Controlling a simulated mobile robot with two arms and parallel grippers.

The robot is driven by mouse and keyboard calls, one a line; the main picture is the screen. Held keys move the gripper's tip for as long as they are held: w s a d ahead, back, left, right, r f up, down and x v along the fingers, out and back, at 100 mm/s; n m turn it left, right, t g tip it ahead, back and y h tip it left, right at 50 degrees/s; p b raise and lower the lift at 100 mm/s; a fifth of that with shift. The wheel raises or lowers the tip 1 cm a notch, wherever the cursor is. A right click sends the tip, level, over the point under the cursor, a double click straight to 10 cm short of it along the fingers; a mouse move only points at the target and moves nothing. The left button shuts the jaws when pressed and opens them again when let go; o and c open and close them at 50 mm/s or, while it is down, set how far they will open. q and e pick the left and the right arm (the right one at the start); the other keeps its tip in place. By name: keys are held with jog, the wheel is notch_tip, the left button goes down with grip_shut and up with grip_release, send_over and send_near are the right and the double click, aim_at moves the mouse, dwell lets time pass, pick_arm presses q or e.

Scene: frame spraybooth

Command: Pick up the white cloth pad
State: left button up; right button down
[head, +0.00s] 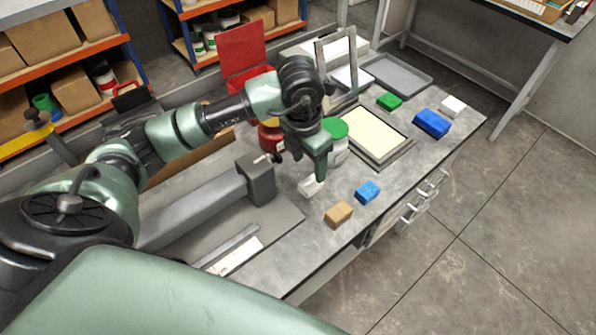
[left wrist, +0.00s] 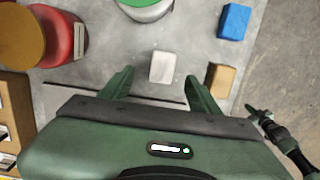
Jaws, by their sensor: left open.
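The white cloth pad (head: 311,187) lies on the grey workbench, left of the blue and tan blocks. It also shows in the left wrist view (left wrist: 162,67). My left gripper (head: 320,172) is above the bench at the pad, pointing down. In the left wrist view its fingers (left wrist: 160,82) are spread apart and empty. The pad shows just ahead of the gap between them, apart from both. In the head view a fingertip hides part of the pad.
A tan block (head: 339,214) and a blue block (head: 368,192) lie close by on the right. A green-lidded can (head: 335,128) and a red can (left wrist: 65,38) stand behind and left. A framed screen (head: 375,135) lies farther back. The bench's front edge is near.

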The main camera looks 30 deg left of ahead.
aim_at(310, 183)
pick_arm(q)
jog(key=shift+s+d+f+p, duration=0.1)
jog(key=shift+d+f+p, duration=0.25)
jog(key=shift+f, duration=0.25)
jog(key=shift+s+d+f+p, duration=0.1)
jog(key=shift+d+f+p, duration=0.2)
jog(key=shift+f, duration=0.3)
jog(key=f, duration=0.2)
jog(key=f+p, duration=0.1)
jog(key=f, duration=0.1)
jog(key=shift+w+a, duration=0.2)
jog(key=shift+a, duration=0.2)
jog(key=shift+f+p, duration=0.25)
jog(key=shift+p, duration=0.05)
jog(key=shift+d, duration=0.1)
jog(key=shift+c, duration=0.3)
grip_shut()
pick_arm(e)
jog(key=r, duration=0.2)
jog(key=d, duration=0.1)
jog(key=shift+s+d+r, duration=0.1)
jog(key=shift+s+r, duration=0.2)
jog(key=shift+r, duration=0.1)
